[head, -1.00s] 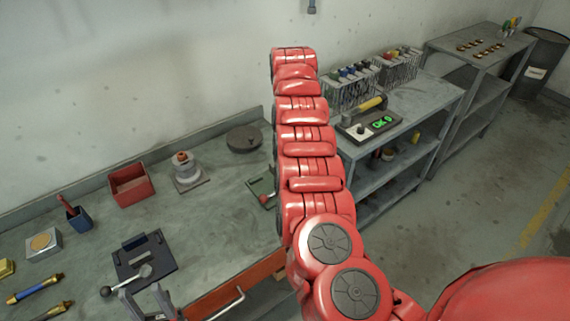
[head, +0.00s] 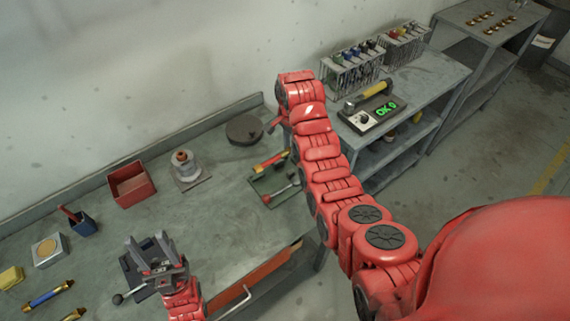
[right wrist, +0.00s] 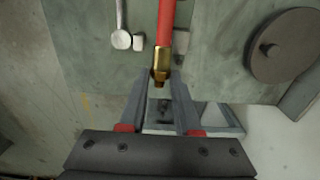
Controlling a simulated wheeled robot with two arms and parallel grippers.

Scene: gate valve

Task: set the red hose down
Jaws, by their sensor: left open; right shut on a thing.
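The red hose (head: 271,162) with brass ends shows beside my right arm, over the green tray (head: 264,196) on the workbench. In the right wrist view the hose (right wrist: 167,18) runs up from its brass fitting (right wrist: 161,58). My right gripper (right wrist: 161,82) is shut on that fitting end; in the head view its fingers are mostly hidden by my arm. I cannot tell whether the hose touches the tray. My left gripper (head: 153,256) is open and empty, above the black plate (head: 130,272) at the bench's front.
A tool (head: 281,192) lies on the green tray. A dark round disc (head: 244,130), a grey valve part (head: 184,168), a red bin (head: 131,184) and a blue hose (head: 47,294) are on the bench. A tester (head: 374,117) stands on the right shelf. The bench middle (head: 220,220) is clear.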

